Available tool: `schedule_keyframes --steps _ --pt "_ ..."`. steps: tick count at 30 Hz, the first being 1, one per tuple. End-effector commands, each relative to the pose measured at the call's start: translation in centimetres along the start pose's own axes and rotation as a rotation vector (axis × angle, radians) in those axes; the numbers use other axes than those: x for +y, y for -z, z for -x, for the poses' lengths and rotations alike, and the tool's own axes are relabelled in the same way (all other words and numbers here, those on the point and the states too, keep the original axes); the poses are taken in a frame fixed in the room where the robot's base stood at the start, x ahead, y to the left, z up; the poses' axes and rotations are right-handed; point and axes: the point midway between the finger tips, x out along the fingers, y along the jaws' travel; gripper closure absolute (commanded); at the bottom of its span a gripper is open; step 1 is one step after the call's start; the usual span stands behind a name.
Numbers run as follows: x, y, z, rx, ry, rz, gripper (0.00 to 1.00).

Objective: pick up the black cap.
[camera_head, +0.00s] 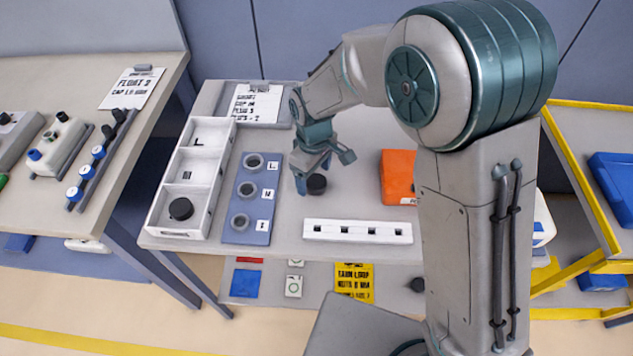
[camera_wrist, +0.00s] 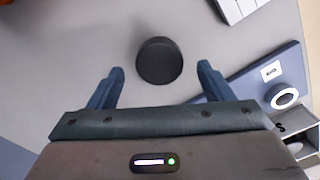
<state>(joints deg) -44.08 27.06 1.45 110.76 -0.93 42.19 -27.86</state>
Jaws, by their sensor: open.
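A black cap (camera_head: 317,184) lies on the grey table, right of the blue board with rings. In the wrist view the black cap (camera_wrist: 159,61) sits between and just beyond the tips of my two blue fingers, with a gap on each side. My gripper (camera_head: 313,180) is open and empty, pointing down close beside the cap. Its fingers also show in the wrist view (camera_wrist: 160,72). A second black cap (camera_head: 181,208) lies in the front compartment of the white tray at the left.
The white three-compartment tray (camera_head: 152,219) and the blue ring board (camera_head: 232,238) stand left of my gripper. A white slotted bar (camera_head: 358,232) lies in front, and an orange box (camera_head: 397,176) stands to the right. A clipboard (camera_head: 262,105) lies behind.

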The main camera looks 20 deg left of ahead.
Motion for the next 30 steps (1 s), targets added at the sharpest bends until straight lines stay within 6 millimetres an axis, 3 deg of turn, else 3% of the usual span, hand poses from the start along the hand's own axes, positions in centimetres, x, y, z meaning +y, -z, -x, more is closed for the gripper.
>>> schedule_keyframes --steps 6,15,20,21,30 --pt "0.0 -0.1 -2.7 -0.003 0.001 -0.001 0.26" --pt "0.0 0.0 -3.1 0.0 -0.001 0.0 0.26" --pt "0.0 0.0 -3.1 0.0 0.0 -0.001 0.71" --pt "0.0 0.0 -3.1 0.0 0.0 -0.001 0.74" --pt "0.1 0.0 -3.0 0.0 -0.001 -0.001 0.74"
